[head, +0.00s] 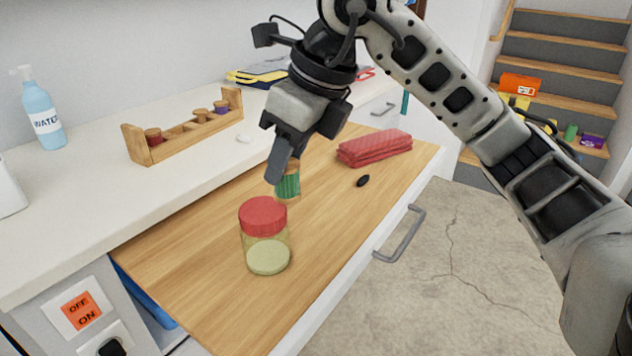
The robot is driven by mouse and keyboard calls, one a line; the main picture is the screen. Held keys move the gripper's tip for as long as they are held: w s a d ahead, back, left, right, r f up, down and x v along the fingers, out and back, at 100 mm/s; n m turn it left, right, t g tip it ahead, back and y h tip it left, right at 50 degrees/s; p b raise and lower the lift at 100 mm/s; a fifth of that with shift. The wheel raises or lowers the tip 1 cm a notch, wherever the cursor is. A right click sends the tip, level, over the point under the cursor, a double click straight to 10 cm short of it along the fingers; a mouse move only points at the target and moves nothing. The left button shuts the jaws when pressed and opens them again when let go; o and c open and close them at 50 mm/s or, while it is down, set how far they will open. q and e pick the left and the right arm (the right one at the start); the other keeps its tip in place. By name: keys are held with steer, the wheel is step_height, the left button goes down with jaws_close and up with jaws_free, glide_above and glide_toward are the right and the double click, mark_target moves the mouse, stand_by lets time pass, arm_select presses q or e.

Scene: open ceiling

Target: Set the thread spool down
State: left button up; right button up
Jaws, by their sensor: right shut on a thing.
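The thread spool (288,186) is wound with green thread and has a wooden end. My right gripper (282,168) points down and is shut on its top; the fingers hide part of it. The spool is upright, just behind the red-lidded jar in the picture. I cannot tell whether its bottom touches the wooden pull-out board (190,290) or hangs just above it. My left gripper is not in view.
A clear jar with a red lid (264,216) stands in front of the spool. A folded red cloth (374,147) and a small black object (363,181) lie to the right.

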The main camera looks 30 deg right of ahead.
steer(key=w+d+f, duration=0.1)
steer(key=d+f, duration=0.2)
steer(key=w+d+f, duration=0.2)
steer(key=d, duration=0.1)
steer(key=w+d+f, duration=0.2)
steer(key=d+f, duration=0.1)
steer(key=d, duration=0.1)
steer(key=shift+w+f+b, duration=0.2)
steer(key=shift+f+b, duration=0.1)
steer(key=shift+b, duration=0.05)
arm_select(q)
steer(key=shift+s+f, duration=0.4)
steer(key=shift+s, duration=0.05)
arm_select(e)
steer(key=shift+w+d+f, duration=0.1)
steer(key=shift+d+f, duration=0.05)
steer(key=shift+f, duration=0.75)
steer(key=shift+d+f, duration=0.1)
steer(key=shift+f, duration=0.8)
steer(key=o, duration=1)
steer(key=shift+f, duration=0.15)
steer(key=shift+c, duration=0.2)
